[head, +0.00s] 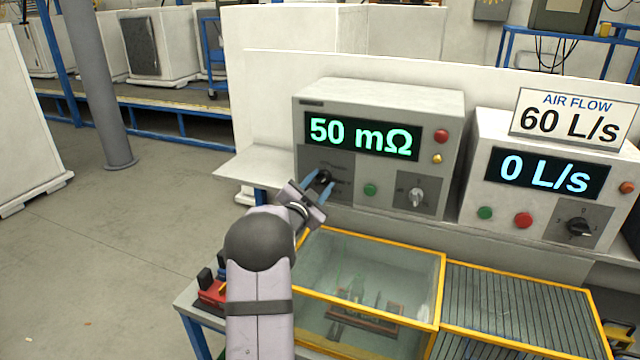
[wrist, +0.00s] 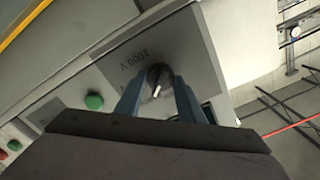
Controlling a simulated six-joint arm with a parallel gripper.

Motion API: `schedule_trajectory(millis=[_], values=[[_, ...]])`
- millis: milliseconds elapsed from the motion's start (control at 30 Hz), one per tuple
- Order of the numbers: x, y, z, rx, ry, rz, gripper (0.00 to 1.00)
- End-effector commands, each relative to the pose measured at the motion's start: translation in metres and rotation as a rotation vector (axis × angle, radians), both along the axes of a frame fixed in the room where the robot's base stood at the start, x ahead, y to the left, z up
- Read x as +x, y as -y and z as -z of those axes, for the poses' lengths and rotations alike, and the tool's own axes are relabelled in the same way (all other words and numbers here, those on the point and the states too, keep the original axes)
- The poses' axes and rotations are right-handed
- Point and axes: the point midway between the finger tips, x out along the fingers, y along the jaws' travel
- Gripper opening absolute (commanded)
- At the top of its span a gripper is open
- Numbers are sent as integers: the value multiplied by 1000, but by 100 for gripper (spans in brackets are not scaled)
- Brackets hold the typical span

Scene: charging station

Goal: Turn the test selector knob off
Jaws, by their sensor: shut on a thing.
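The black selector knob (head: 324,177) is on the dark lower-left panel of the left grey instrument (head: 383,91), whose display reads "50 mΩ". The knob also shows in the wrist view (wrist: 159,73), its white mark pointing toward my gripper, at the bottom of the picture. A label that appears to read "1000 V" is printed on the panel beyond it. My gripper (head: 320,182) has its two blue fingers on either side of the knob, shut on it; it also shows in the wrist view (wrist: 159,88). The fingers partly hide the knob's sides and nearby labels.
A green button (head: 370,190) and a second, grey knob (head: 416,196) are right of the held knob. The right instrument reads "0 L/s" under an "AIR FLOW 60 L/s" sign (head: 570,117). A yellow-edged clear box (head: 440,292) stands below, in front.

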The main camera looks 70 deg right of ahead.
Motion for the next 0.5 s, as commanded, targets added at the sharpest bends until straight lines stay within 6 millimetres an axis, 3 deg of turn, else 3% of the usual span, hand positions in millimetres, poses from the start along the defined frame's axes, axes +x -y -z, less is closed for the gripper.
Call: schedule_trajectory(millis=[267,500], values=[[0,0,1,1,-83,2,13],[0,0,1,1,-255,2,13]])
